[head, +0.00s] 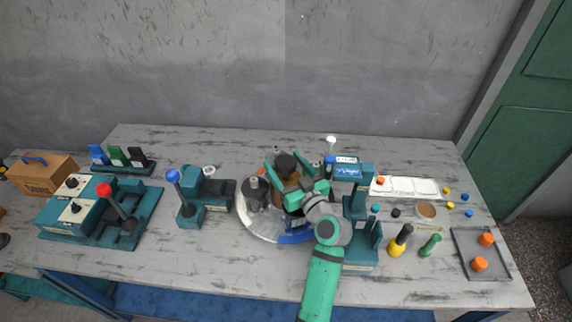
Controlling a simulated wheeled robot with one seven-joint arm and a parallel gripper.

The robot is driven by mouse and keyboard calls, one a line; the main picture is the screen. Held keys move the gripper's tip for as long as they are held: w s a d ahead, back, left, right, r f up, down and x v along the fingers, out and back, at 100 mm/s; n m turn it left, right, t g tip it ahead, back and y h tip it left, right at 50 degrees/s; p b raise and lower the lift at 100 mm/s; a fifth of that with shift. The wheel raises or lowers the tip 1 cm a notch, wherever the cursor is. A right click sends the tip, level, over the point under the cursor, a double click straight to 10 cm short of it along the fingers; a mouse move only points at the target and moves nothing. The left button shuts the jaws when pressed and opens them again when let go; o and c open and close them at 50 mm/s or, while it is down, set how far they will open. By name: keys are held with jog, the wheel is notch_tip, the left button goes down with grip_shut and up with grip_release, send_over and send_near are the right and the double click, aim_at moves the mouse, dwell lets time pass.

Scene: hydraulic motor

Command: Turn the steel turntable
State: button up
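The steel turntable (257,225) is a round, shiny disc at the middle of the grey table. Its left rim is bare, and a grey cylindrical part stands on its left side. A brown and dark part (289,186) stands on it towards the back. My green arm comes in from the front and covers much of the disc's right side. My gripper (297,200) is over the turntable, close to the brown part. Its fingertips are too small and too covered to tell whether they are open, shut or touching anything.
A blue-knobbed lever unit (188,195) stands left of the turntable, and a red-knobbed control box (82,210) farther left. A teal stand (362,235) is close on the right. Yellow (398,244) and green (430,245) handles and a grey tray (465,236) lie farther right.

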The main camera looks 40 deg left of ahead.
jog(key=v, duration=1)
jog(key=shift+s+d, duration=0.1)
jog(key=shift+d, duration=0.3)
